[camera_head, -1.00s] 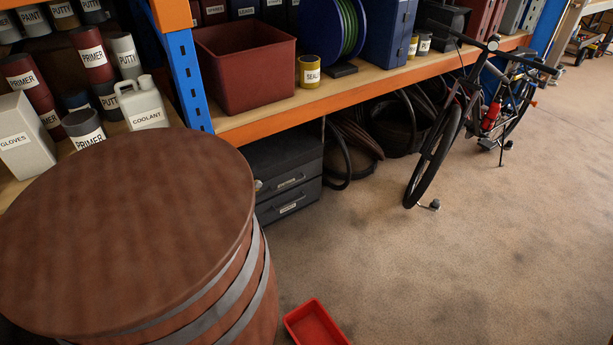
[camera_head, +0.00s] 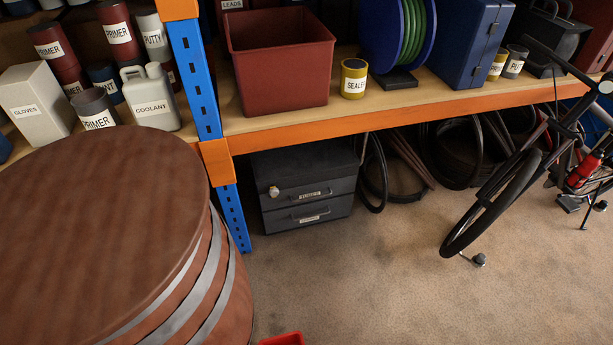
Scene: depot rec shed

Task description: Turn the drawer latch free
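A dark grey two-drawer cabinet (camera_head: 301,184) stands on the floor under the orange-edged shelf. Each drawer front has a handle and a white label too small to read surely. A small pale round knob, which looks like the drawer latch (camera_head: 274,191), sits at the left of the upper drawer front. Both drawers look shut. I cannot tell the latch's turn position. My gripper is not in view.
A large wooden barrel (camera_head: 95,225) fills the lower left, near the cabinet. A blue upright post (camera_head: 197,85) stands just left of the cabinet. A red tray (camera_head: 283,339) lies on the floor at the bottom edge. A bicycle (camera_head: 505,195) stands at right. Floor before the cabinet is clear.

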